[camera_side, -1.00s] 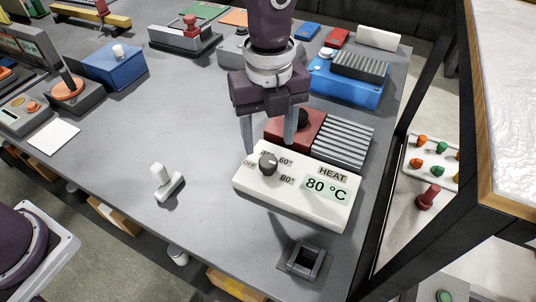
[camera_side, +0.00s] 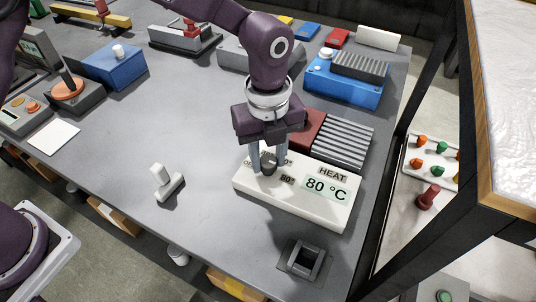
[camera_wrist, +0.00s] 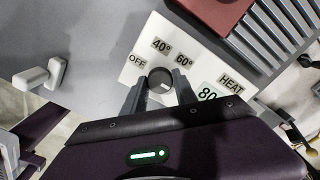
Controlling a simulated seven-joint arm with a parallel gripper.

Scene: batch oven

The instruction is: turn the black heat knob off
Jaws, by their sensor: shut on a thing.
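The white heat panel (camera_side: 322,210) lies on the grey table. It carries the word HEAT and a display reading 80 °C. The black heat knob (camera_side: 268,166) sits at its left part, and it also shows in the wrist view (camera_wrist: 160,81), with OFF, 40° and 60° labels around it. My gripper (camera_side: 268,172) is down at the panel with its two grey fingers on either side of the knob, shut on it. In the wrist view my gripper (camera_wrist: 159,96) has a fingertip at each side of the knob. The knob's exact pointer direction is hard to tell.
A red box with a grey ribbed block (camera_side: 343,142) stands just behind the panel. A white T-shaped handle (camera_side: 167,183) is to the left, and a dark square socket (camera_side: 302,260) is in front. The table's middle left is clear.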

